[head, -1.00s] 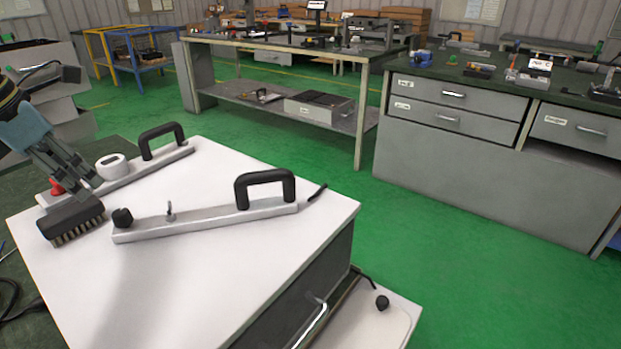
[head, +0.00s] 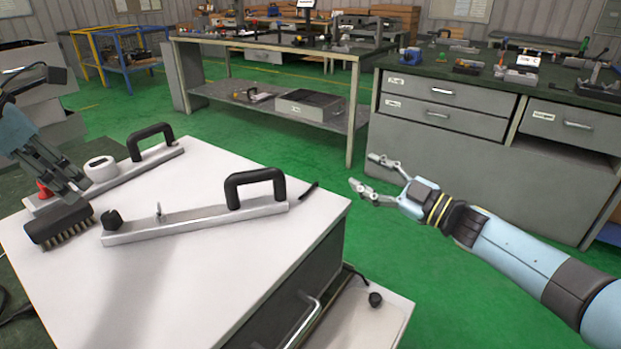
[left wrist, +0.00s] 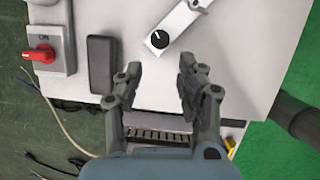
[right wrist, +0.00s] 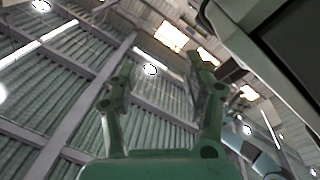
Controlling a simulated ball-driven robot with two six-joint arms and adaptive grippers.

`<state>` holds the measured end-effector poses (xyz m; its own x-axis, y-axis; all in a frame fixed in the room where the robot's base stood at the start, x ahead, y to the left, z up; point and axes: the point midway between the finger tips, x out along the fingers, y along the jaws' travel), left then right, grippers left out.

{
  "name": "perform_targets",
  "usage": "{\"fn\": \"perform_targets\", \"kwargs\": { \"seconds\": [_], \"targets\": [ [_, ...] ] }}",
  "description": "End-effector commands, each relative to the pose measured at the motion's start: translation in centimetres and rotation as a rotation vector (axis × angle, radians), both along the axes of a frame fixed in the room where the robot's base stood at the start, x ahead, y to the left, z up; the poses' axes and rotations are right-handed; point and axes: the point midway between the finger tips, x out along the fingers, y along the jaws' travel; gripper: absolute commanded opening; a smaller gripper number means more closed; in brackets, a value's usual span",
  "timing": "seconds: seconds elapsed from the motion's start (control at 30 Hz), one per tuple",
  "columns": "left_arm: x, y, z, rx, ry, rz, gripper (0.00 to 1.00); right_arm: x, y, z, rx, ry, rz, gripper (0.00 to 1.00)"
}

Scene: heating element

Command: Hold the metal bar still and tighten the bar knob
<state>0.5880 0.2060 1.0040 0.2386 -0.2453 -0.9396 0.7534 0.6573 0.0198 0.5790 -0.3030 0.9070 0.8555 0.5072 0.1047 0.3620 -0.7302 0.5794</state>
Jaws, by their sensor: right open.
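The metal bar (head: 190,222) lies on the white cabinet top, with a black arched handle (head: 236,188) near its right end. The black bar knob (head: 112,220) is at its left end. In the left wrist view, the knob (left wrist: 158,40) has a white mark, and part of the bar (left wrist: 180,19) shows. My left gripper (head: 72,192) is open and empty, to the left of the knob and apart from it. Its spread fingers (left wrist: 158,76) show in the left wrist view. My right gripper (head: 363,171) is open and empty, right of the cabinet over the green floor.
A black brush (head: 60,226) lies just left of the knob. A second handled bar (head: 150,163), a white round part (head: 101,169) and a red switch (head: 44,190) are behind. The cabinet top's front is clear.

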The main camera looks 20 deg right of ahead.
Motion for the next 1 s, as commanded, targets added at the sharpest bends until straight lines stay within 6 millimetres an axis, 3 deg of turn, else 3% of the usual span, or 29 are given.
{"fn": "perform_targets", "kwargs": {
  "seconds": [0.03, 0.1, 0.23, 0.33, 0.53, 1.0],
  "targets": [
    [0.0, 0.0, 0.0, 0.0, 0.0, 0.0, 0.38, 0.3, 2.5, 2.1, -0.087, -0.083, 0.084, 0.51],
    [0.0, 0.0, 0.0, 0.0, 0.0, 0.0, 0.38, -0.2, 6.2, 3.1, -0.239, -0.18, 0.202, 0.51],
    [0.0, 0.0, 0.0, 0.0, 0.0, 0.0, 0.38, -1.3, 10.6, 3.9, -0.466, -0.324, 0.372, 0.51],
    [0.0, 0.0, 0.0, 0.0, 0.0, 0.0, 0.38, -2.0, 12.4, 3.9, -0.584, -0.393, 0.457, 0.51],
    [0.0, 0.0, 0.0, 0.0, 0.0, 0.0, 0.38, -2.3, 14.1, 3.6, -0.677, -0.443, 0.525, 0.51],
    [0.0, 0.0, 0.0, 0.0, 0.0, 0.0, 0.38, 1.4, 21.2, 2.9, -0.676, -0.443, 0.525, 0.51]
  ]
}}
